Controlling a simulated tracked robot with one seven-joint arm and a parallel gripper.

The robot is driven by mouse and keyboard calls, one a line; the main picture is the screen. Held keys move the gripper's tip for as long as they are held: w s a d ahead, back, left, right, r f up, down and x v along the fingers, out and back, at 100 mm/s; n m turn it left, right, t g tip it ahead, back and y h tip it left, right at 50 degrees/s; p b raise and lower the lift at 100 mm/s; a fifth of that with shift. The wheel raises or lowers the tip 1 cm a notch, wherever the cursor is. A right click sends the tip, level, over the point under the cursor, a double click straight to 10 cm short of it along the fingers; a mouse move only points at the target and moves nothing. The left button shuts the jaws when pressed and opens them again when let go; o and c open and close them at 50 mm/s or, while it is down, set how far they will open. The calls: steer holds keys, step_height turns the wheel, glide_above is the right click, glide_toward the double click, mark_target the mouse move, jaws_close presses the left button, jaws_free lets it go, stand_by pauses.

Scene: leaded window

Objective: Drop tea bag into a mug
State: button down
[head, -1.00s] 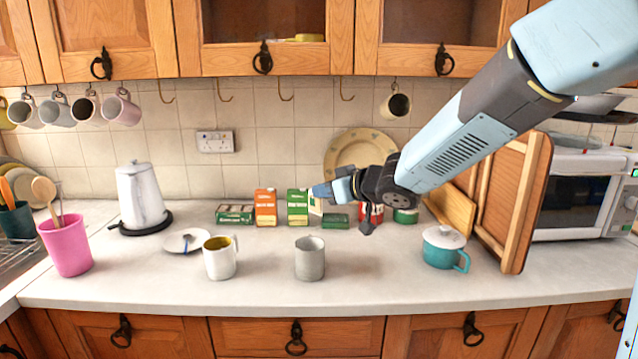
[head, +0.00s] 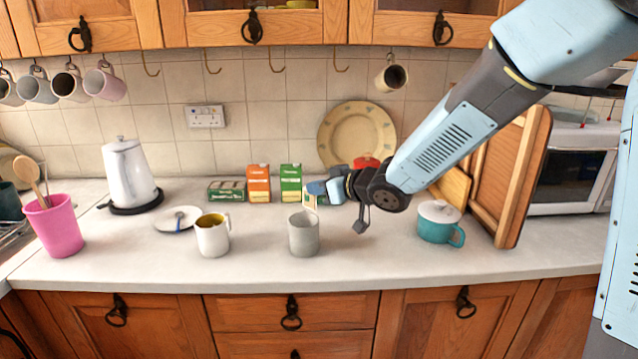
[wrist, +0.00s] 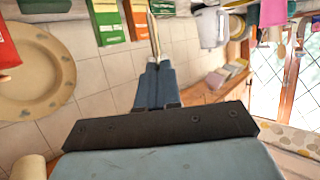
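My gripper (head: 312,188) reaches left from the arm, above and behind the grey mug (head: 304,234). Its blue fingers (wrist: 158,68) are close together in the wrist view. They seem shut on a small pale tea bag with a coloured patch (head: 310,199), hanging at the tips. In the wrist view the tea bag (wrist: 154,32) shows as a thin tan strip, nearly edge-on. The grey mug stands upright on the counter; its inside is mostly hidden. A white mug with a yellow inside (head: 212,237) stands upright to its left.
Behind are an orange box (head: 258,184), a green box (head: 291,184) and a lying dark green box (head: 227,192). A saucer (head: 170,221), kettle (head: 127,174) and pink pot (head: 55,228) are left. A teal lidded pot (head: 435,227) is right. The front counter strip is clear.

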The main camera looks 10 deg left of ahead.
steer(key=c, duration=1.2)
jaws_free()
steer(key=shift+c, duration=0.2)
steer(key=shift+d, duration=0.1)
steer(key=v, duration=1.3)
steer(key=shift+s+d, duration=0.15)
steer(key=shift+s, duration=0.1)
steer(key=shift+r, duration=0.1)
